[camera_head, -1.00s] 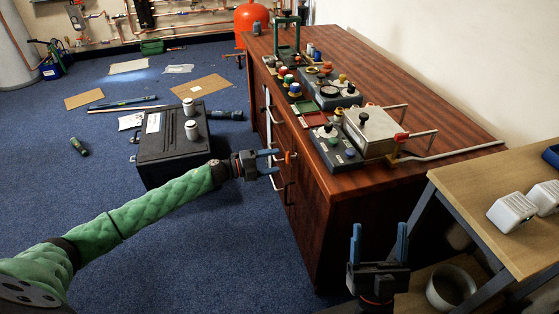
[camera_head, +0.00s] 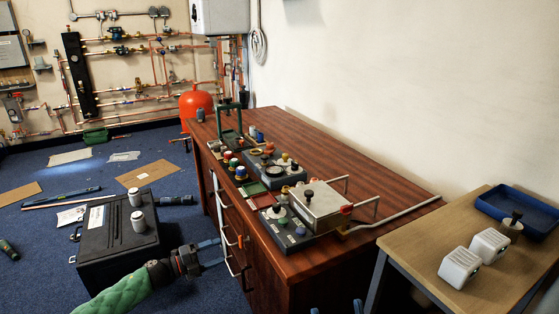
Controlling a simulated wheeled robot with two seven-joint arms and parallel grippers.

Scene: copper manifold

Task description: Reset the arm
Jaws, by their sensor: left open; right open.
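My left arm in its green sleeve comes in at the bottom left. My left gripper (camera_head: 210,254) is open and empty, with its blue fingers pointing right, near the drawer handles on the front of the wooden cabinet (camera_head: 345,190). I cannot tell whether a finger touches a handle. My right gripper (camera_head: 336,308) shows only as two blue fingertips at the bottom edge. They stand apart, with nothing seen between them; the rest of it is out of frame.
A black case (camera_head: 100,235) with two white canisters stands left of the cabinet. Several control boxes, including a metal one (camera_head: 312,207), sit on top. A light wooden table (camera_head: 420,262) with white blocks and a blue tray (camera_head: 520,211) is at right. Blue carpet lies behind the case.

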